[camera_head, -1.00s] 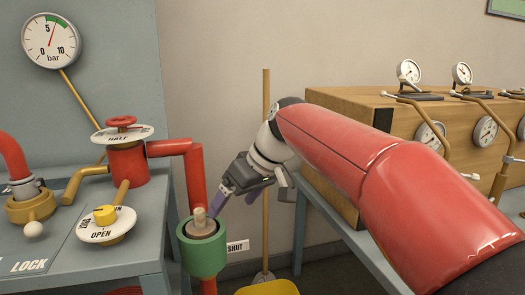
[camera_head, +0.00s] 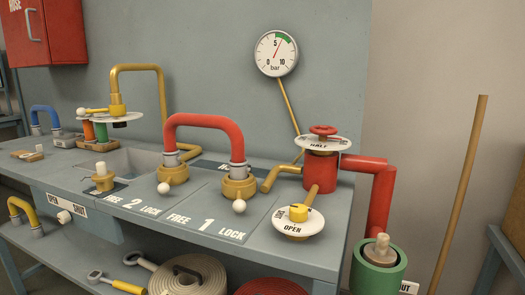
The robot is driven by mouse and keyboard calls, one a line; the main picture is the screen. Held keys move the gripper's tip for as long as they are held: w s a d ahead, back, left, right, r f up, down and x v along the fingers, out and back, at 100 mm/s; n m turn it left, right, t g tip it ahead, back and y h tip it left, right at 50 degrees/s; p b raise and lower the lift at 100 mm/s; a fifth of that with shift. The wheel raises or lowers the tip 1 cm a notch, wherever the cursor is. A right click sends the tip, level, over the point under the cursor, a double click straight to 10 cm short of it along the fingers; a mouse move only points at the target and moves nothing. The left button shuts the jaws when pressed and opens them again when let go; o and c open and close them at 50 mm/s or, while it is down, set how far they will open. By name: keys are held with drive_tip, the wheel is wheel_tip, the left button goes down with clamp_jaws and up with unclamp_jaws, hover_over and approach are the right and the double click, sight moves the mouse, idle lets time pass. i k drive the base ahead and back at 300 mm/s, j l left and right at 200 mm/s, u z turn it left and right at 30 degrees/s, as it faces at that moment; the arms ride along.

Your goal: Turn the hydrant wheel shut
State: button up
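The hydrant is a red cylinder (camera_head: 320,170) at the right end of the grey bench. On its top sits a small red handwheel (camera_head: 323,130) above a round white dial plate (camera_head: 318,143); the plate reads "HALF" at its front edge. A red pipe (camera_head: 381,190) runs from the hydrant to the right and down to a green collar (camera_head: 379,268) with a pale peg (camera_head: 382,243) standing in it. My gripper and arm are not in the current view.
A yellow lever on an "OPEN" dial (camera_head: 298,222) stands in front of the hydrant. A red hose bend (camera_head: 205,122) stands left of it. A pressure gauge (camera_head: 276,53) hangs behind. A wooden pole (camera_head: 460,190) leans at the right.

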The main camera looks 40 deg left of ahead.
sight(322, 130)
drive_tip(key=j+u, duration=0.2)
drive_tip(key=u, duration=1.85)
drive_tip(key=i+l, duration=0.05)
drive_tip(key=l, duration=0.05)
